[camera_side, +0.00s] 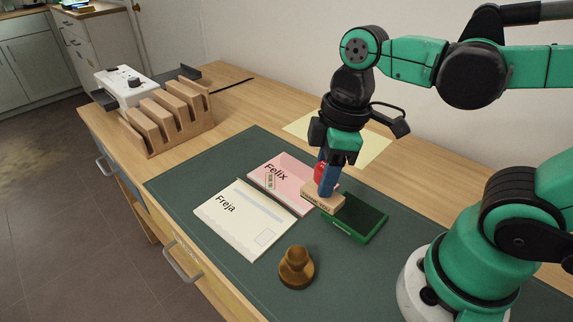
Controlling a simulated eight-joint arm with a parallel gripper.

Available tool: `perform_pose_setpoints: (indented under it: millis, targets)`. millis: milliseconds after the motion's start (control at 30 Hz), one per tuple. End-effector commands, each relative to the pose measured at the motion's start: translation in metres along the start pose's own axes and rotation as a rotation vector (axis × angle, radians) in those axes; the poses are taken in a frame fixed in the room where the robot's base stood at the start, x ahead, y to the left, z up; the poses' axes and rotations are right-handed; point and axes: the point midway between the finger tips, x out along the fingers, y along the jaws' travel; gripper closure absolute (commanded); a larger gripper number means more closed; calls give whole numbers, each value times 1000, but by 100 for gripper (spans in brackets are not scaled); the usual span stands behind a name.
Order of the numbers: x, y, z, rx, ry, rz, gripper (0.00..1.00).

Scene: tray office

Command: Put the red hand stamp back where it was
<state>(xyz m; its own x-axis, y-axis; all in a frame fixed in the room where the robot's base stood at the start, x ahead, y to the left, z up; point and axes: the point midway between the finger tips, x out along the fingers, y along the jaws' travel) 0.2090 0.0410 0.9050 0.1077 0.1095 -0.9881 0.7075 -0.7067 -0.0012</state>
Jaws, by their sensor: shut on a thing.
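The red hand stamp has a red handle (319,172) and a pale wooden block base (312,197) with lettering on its side. My gripper (328,182) points down and is shut on the stamp's handle, its fingers hiding part of it. The stamp is upright. It overlaps the right end of the pink "Felix" card (290,171) and the far-left corner of the green ink pad (360,221). I cannot tell whether its base touches either. The pink card bears a small dark mark below the name.
A cream "Freja" envelope (240,222) lies left of the pad. A brown stamp (296,268) stands in front on the dark green mat (200,262). A yellow sheet (368,150) lies behind. A wooden slotted rack (165,128) and a white device (121,85) stand far left.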

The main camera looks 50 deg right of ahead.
Motion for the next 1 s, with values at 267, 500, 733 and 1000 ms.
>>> perform_pose_setpoints:
  millis: [267,500,733,1000]
  targets:
    - [44,0,6,1,0,0,96]
    - [57,0,8,1,0,0,96]
    - [74,1,11,1,0,0,96]
    - [92,0,14,1,0,0,96]
